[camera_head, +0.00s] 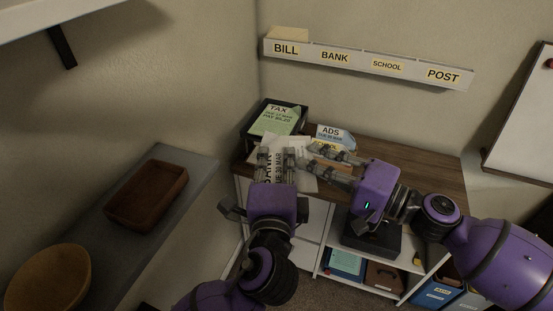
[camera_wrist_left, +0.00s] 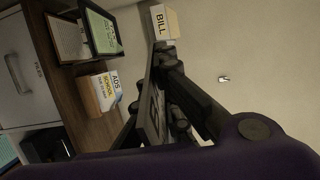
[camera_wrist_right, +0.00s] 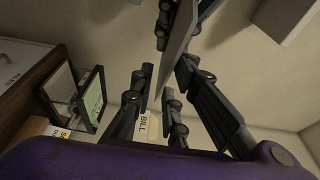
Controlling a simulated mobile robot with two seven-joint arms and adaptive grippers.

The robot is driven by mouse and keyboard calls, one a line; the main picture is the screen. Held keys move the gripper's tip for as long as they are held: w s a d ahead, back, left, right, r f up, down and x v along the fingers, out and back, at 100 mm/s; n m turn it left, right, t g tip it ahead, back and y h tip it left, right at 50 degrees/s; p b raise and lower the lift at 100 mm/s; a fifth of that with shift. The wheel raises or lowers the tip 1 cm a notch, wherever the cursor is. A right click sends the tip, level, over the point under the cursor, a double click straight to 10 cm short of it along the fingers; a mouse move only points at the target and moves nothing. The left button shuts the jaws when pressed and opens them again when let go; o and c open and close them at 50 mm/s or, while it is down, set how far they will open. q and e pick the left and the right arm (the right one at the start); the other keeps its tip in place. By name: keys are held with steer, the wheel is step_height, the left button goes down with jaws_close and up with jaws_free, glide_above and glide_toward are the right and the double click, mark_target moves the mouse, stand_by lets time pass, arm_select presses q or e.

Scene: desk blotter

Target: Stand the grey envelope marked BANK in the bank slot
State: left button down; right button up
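The grey envelope marked BANK (camera_head: 301,150) is held above the desk, its lettering turned sideways. My left gripper (camera_head: 276,160) is shut on it; the left wrist view shows the envelope (camera_wrist_left: 154,108) nearly edge-on between the fingers. My right gripper (camera_head: 318,160) has its fingers spread at the envelope's right side. In the right wrist view the envelope (camera_wrist_right: 176,48) reaches down between these open fingers; I cannot tell whether they touch it. The bank slot (camera_head: 334,56) is in the wall rack, second from left, and looks empty.
The BILL slot (camera_head: 286,48) holds a tan envelope (camera_head: 290,33). SCHOOL (camera_head: 387,65) and POST (camera_head: 443,75) slots lie to the right. On the desk (camera_head: 440,174) stand a dark tray with a green TAX paper (camera_head: 281,115) and a holder with ADS and SCHOOL envelopes (camera_head: 334,133).

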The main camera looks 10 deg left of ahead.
steer(key=shift+o, duration=0.6)
steer(key=v, duration=1.1)
steer(key=s+f+m+t+h, duration=0.1)
steer(key=s+f+h, duration=0.3)
steer(key=f, duration=0.6)
steer(key=s+d+f+h, duration=0.1)
steer(key=s+f+h, duration=0.1)
steer(key=s+f, duration=0.6)
steer(key=s+f+m+t+h, duration=0.15)
steer(key=s+f, duration=0.25)
steer(key=f, duration=0.8)
steer(key=s+d+f+n+g+h, duration=0.2)
steer(key=s+d+f+n+h, duration=0.4)
steer(key=d+f+n+h, duration=0.1)
steer(key=shift+s+f+n+h, duration=0.35)
steer(key=shift+f+n+h, duration=0.25)
steer(key=shift+f, duration=0.55)
